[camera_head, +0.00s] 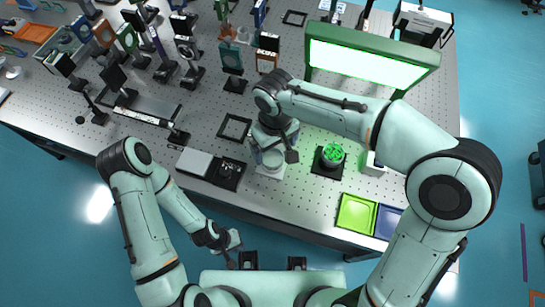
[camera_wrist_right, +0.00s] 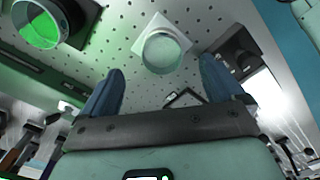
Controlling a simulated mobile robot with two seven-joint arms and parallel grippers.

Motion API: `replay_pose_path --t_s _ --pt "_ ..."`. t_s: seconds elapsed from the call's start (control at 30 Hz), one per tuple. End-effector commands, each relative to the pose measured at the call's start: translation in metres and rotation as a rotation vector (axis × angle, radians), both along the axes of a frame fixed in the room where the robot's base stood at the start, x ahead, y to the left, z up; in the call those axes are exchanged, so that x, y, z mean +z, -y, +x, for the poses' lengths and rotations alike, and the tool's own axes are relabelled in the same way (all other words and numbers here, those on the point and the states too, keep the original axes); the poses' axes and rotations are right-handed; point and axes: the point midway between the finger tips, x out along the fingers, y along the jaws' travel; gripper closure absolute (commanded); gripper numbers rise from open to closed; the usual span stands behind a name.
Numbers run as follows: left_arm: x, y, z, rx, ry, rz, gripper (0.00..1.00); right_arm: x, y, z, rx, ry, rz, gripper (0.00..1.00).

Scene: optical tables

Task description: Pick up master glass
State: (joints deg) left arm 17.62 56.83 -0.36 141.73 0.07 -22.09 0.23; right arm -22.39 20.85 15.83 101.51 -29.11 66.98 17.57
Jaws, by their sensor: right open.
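A clear round glass on a white square base (camera_head: 271,163) stands near the table's front edge; it also shows in the right wrist view (camera_wrist_right: 163,50). A green-lit round piece on a black square base (camera_head: 332,156) stands to its right, and shows at the top left of the wrist view (camera_wrist_right: 38,24). I cannot tell for certain which is the master glass. My right gripper (camera_wrist_right: 162,75) is open and empty, its fingers apart on either side of the clear glass in the wrist view, without visible contact. My left gripper (camera_head: 230,249) hangs in front of the table; its jaws are unclear.
A glowing green lamp panel (camera_head: 370,70) stands behind. A green tray (camera_head: 356,214) and a blue tray (camera_head: 387,222) lie at the front right. A black device (camera_head: 228,172) sits left of the clear glass. Several optical mounts crowd the table's left.

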Motion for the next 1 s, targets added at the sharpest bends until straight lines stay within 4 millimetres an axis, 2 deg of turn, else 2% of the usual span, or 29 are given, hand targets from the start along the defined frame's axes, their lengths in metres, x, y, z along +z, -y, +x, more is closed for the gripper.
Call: replay_pose_path --t_s 0.17,0.4,0.5,0.77,0.97,1.0 --pt "-0.001 0.000 0.000 0.000 0.000 0.000 0.78 -0.012 -0.001 0.000 -0.001 -0.003 -0.001 0.05" --pt "-0.001 0.000 0.000 0.000 0.000 0.000 0.78 -0.047 -0.004 0.003 -0.001 -0.003 -0.001 0.05" --pt "-0.002 0.000 -0.001 0.000 0.000 0.000 0.78 -0.056 -0.004 0.003 -0.001 -0.001 0.000 0.05" --pt "-0.002 0.000 -0.001 0.000 0.000 0.000 0.78 -0.058 -0.004 0.003 -0.001 0.000 0.001 0.05" --pt "-0.002 0.000 -0.001 0.000 0.000 0.000 0.78 -0.058 -0.004 0.003 -0.001 0.000 0.001 0.67" --pt "-0.002 0.000 -0.001 0.000 0.000 0.000 0.78 -0.058 -0.004 0.003 -0.001 0.000 0.001 0.72"
